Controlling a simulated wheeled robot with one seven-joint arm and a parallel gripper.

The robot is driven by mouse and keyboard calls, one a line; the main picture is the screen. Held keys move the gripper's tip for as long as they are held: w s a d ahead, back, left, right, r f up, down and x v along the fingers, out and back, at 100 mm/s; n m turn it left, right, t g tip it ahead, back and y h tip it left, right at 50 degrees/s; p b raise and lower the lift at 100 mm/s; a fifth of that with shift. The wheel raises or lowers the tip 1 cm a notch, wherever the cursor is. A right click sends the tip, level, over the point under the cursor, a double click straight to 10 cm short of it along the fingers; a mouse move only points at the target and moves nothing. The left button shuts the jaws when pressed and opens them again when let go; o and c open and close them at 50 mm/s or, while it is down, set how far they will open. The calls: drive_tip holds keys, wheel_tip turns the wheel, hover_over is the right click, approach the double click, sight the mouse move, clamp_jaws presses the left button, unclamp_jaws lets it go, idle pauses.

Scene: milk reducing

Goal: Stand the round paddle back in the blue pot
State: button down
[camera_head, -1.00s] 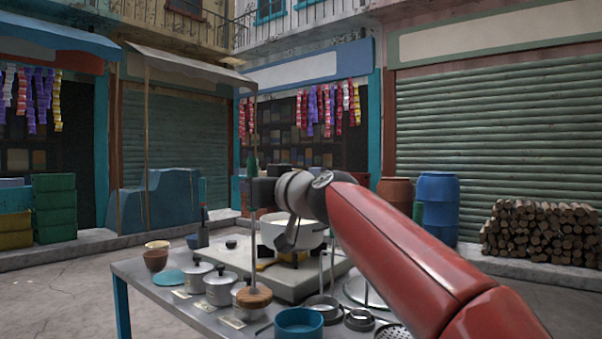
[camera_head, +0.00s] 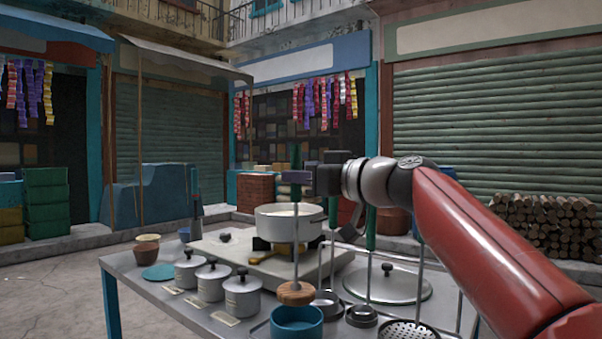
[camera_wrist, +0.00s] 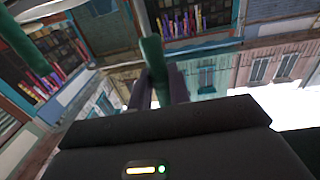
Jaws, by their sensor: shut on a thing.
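My gripper (camera_head: 302,182) is shut on the green handle of the round paddle, which also shows between the fingers in the wrist view (camera_wrist: 155,72). The paddle hangs upright on a thin metal rod, with its round wooden head (camera_head: 296,292) at the bottom. The head is just above the blue pot (camera_head: 297,327), a small open round pot at the table's front edge. In the head view the head overlaps the pot's back rim; I cannot tell whether it touches.
A steel pan of milk (camera_head: 288,222) stands on a burner behind the paddle. Three lidded canisters (camera_head: 242,295) are to the left. Small dark-rimmed cups (camera_head: 361,316), a large lid (camera_head: 390,284) and a perforated skimmer (camera_head: 408,334) crowd the right. Upright green-handled tools stand close behind my wrist.

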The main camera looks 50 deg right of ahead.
sight(297, 211)
drive_tip(key=shift+f+b, duration=2.8)
drive_tip(key=shift+f, duration=0.45)
drive_tip(key=c, duration=1.2)
unclamp_jaws()
drive_tip(key=shift+s, duration=0.1)
drive_tip(key=s, duration=0.7)
drive_tip(key=shift+s, duration=0.3)
drive_tip(key=shift+d, duration=0.1)
drive_tip(key=s, duration=0.9)
drive_tip(key=shift+b, duration=0.3)
drive_tip(key=shift+d, duration=0.1)
